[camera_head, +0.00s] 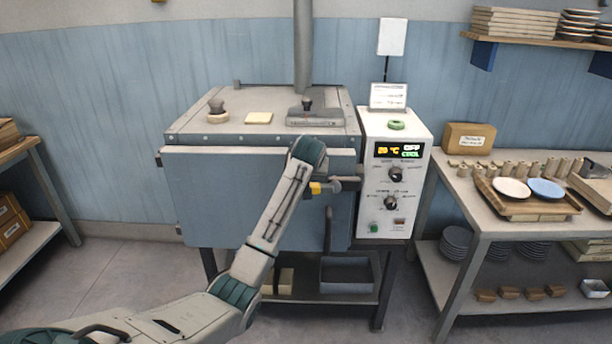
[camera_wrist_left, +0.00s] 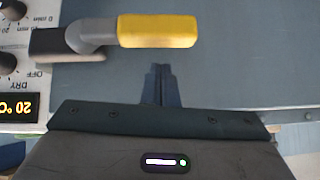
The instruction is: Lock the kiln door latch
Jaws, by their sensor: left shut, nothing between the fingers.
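The kiln door (camera_head: 215,200) is the blue-grey front panel, and it looks closed against the kiln body. The latch's yellow grip (camera_head: 326,187) points left from its grey pivot (camera_head: 348,184) at the door's right edge. In the left wrist view, which is upside down, the yellow grip (camera_wrist_left: 157,30) lies level beside the grey pivot (camera_wrist_left: 90,35). My left gripper (camera_wrist_left: 161,70) is shut and empty. Its fingertips appear just above the grip in the room, with a small gap in the picture. In the head view my left wrist hides these fingers. My right gripper is not in view.
The white control box (camera_head: 394,205) stands right of the door, its display showing 20 °C and OFF. A vertical bar (camera_head: 328,230) hangs below the latch. Small items lie on the kiln top (camera_head: 230,125). A shelf table (camera_head: 490,220) with plates stands at right.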

